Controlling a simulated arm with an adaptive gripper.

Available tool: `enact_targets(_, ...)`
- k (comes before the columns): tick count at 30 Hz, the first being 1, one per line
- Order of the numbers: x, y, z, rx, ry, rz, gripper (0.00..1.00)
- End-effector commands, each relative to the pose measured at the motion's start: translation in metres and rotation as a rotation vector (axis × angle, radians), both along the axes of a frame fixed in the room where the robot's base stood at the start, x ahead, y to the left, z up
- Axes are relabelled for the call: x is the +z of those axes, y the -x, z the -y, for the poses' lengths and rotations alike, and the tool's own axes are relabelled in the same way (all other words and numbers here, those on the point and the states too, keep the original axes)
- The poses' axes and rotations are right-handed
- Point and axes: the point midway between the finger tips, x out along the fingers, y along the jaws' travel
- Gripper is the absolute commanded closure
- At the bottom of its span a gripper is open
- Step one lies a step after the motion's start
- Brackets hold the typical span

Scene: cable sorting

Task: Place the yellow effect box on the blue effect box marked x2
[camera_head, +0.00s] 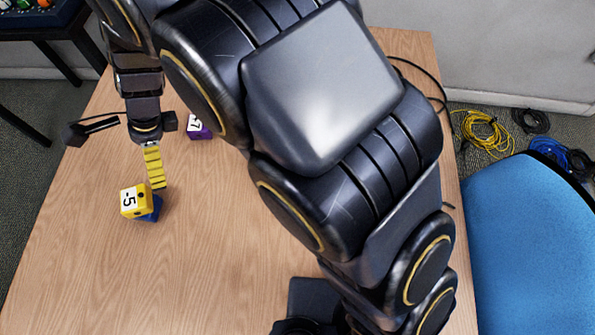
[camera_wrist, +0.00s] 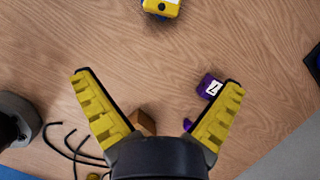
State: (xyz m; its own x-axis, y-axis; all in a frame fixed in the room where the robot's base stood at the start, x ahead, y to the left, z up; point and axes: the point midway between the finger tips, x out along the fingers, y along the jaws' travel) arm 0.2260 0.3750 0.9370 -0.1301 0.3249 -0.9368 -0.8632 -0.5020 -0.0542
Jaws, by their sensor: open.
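The yellow effect box (camera_head: 130,202), marked -5, rests on top of a blue box (camera_head: 154,210), which shows only partly beneath it. The blue box's marking is hidden. The yellow box looks slightly turned relative to the blue one. In the wrist view the yellow box (camera_wrist: 160,6) is cut off at the top edge, beyond my fingertips.
A purple box (camera_head: 198,128) marked 7 stands right of my gripper; it also shows beside the right finger in the wrist view (camera_wrist: 209,87). An orange-brown box (camera_wrist: 143,122) shows between the finger bases. A blue chair (camera_head: 525,240) stands right of the table (camera_head: 215,250). The left front table is clear.

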Motion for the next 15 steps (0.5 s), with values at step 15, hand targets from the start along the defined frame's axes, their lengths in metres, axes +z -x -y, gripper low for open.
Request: enact_targets(15,0.111,0.043,0.311,0.786,0.130,0.198,0.03)
